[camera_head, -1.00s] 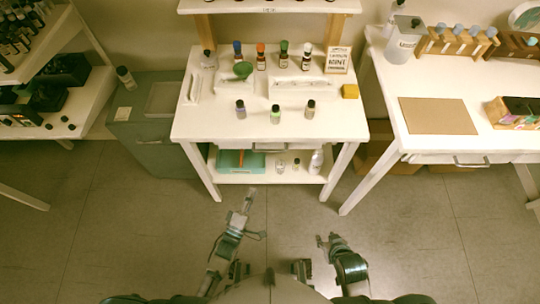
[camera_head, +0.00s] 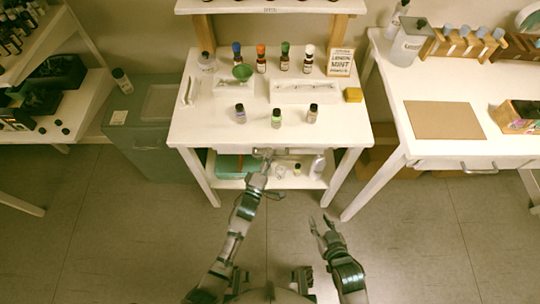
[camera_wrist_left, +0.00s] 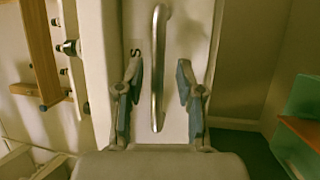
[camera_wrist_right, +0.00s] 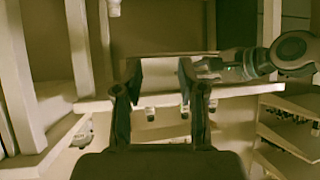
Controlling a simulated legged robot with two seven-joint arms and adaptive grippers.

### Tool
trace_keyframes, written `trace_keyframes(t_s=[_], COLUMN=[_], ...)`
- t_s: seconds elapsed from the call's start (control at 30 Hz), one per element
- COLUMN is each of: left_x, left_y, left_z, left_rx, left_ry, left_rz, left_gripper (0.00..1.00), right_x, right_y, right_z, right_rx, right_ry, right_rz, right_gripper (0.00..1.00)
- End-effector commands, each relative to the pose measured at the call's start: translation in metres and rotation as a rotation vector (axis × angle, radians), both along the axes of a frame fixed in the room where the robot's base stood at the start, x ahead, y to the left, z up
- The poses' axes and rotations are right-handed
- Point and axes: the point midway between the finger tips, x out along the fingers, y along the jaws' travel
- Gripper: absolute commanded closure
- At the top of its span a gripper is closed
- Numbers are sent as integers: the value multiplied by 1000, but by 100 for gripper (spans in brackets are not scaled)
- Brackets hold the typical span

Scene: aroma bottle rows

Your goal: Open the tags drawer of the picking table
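The picking table (camera_head: 200,140) is the white table in the middle. Its drawer front (camera_wrist_left: 195,35) shows in the left wrist view, with a long metal bar handle (camera_wrist_left: 157,80) and a dark letter S beside it; the rest of the label is hidden. The drawer looks closed. My left gripper (camera_head: 266,155) is at the drawer front below the tabletop's front edge. In the left wrist view its fingers (camera_wrist_left: 158,85) are open, one on each side of the handle, with gaps to it. My right gripper (camera_head: 321,224) is open and empty, in front of the table's right side.
Small bottles (camera_head: 276,118), white trays (camera_head: 303,92) and a yellow block (camera_head: 353,95) stand on the tabletop. A lower shelf (camera_head: 232,184) holds a green box and glassware. Another white table (camera_head: 430,85) with its own drawer handle (camera_head: 478,171) stands at right. The floor in front is clear.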

Motion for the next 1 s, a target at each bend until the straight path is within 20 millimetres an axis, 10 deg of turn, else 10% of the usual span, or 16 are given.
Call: trace_keyframes(t_s=[0.3, 0.47, 1.0], left_x=[2, 2, -17], left_y=[-2, -2, -2], left_z=[1, 1, 1], left_rx=[1, 1, 3], left_ry=[0, 1, 5], left_rz=[0, 0, 0], left_gripper=[66, 100, 100], right_x=[2, 2, -20], right_y=[0, 0, -10], right_z=[1, 1, -12], right_rx=[3, 3, -38], right_ry=[-9, -9, 144], right_rz=[0, 0, -7], right_gripper=[60, 60, 60])
